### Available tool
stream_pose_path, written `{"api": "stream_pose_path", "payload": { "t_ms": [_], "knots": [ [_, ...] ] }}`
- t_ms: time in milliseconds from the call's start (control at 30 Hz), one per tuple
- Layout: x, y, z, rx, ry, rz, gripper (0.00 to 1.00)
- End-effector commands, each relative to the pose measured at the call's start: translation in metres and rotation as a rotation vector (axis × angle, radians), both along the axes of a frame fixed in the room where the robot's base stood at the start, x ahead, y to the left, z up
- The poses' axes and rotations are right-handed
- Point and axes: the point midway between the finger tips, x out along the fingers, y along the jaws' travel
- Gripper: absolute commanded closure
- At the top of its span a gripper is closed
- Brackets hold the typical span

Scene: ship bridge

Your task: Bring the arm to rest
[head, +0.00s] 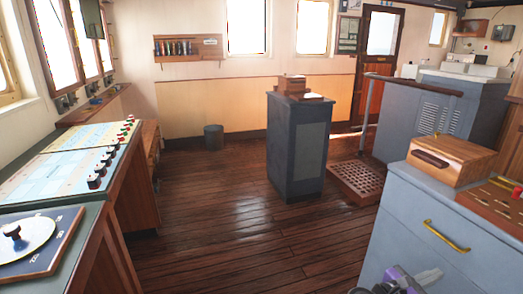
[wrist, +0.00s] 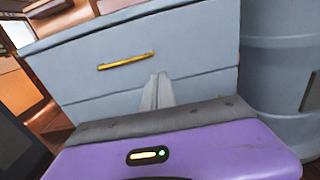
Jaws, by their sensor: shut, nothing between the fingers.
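My gripper (wrist: 158,92) is shut and empty in the wrist view, its two grey fingers together above its purple body. In the head view my gripper (head: 429,276) shows at the bottom edge, right of the middle, in front of the grey-blue drawer cabinet (head: 400,237). The cabinet's drawer front with its yellow handle (wrist: 125,62) lies beyond the fingers in the wrist view. The gap between fingers and cabinet cannot be judged. Most of my arm is out of view.
A wooden box (head: 452,158) and a red-brown tray (head: 494,201) are on the cabinet. A chart console (head: 70,160) stands at left. A dark pedestal (head: 296,150) stands mid-room, with a wooden grating (head: 357,181) beside it. The plank floor (head: 210,225) between is clear.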

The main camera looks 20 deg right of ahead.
Motion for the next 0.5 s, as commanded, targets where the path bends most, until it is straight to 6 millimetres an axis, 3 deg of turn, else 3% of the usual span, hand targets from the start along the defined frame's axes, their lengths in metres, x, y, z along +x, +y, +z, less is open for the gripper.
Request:
{"api": "stream_pose_path", "payload": {
  "t_ms": [133, 267, 367, 500],
  "knots": [
    [0.016, 0.001, -0.005, 0.035, -0.131, 0.066, 1.00],
    [0.047, 0.007, -0.003, 0.138, -0.381, 0.178, 1.00],
    [0.061, 0.022, -0.012, 0.253, -0.577, 0.266, 1.00],
    [0.068, 0.060, -0.030, 0.456, -0.845, 0.380, 1.00]
  ]
}}
